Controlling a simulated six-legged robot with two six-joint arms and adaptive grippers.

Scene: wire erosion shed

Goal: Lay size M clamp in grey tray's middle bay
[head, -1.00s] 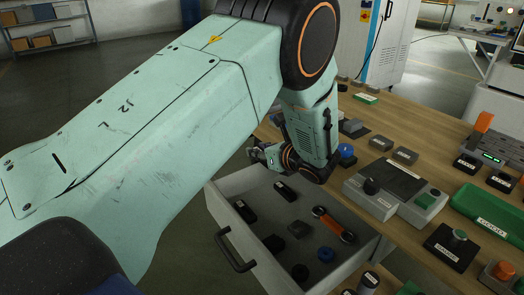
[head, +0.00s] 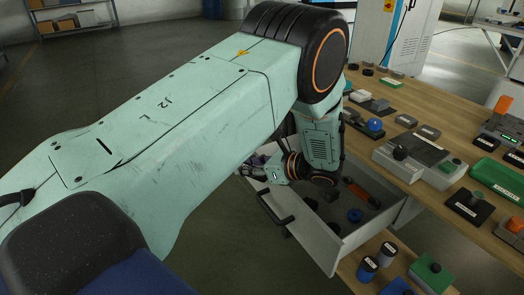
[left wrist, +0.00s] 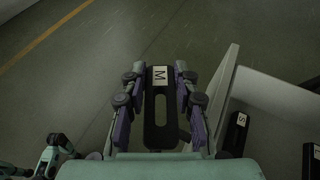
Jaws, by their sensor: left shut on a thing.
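The size M clamp (left wrist: 160,138) is a dark, long piece with a slot and a white label reading M. My left gripper (left wrist: 158,80) is shut on it, one finger along each side, in the left wrist view. In the head view my left gripper (head: 270,174) hangs by the open drawer's left end, partly hidden by my arm; the clamp is hard to make out there. In the left wrist view the clamp is beside the drawer wall, with floor behind it. I cannot make out a grey tray with bays. My right gripper is not in view.
The wooden bench (head: 455,120) carries a grey fixture (head: 420,165), a green tray (head: 497,175) and several buttons.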

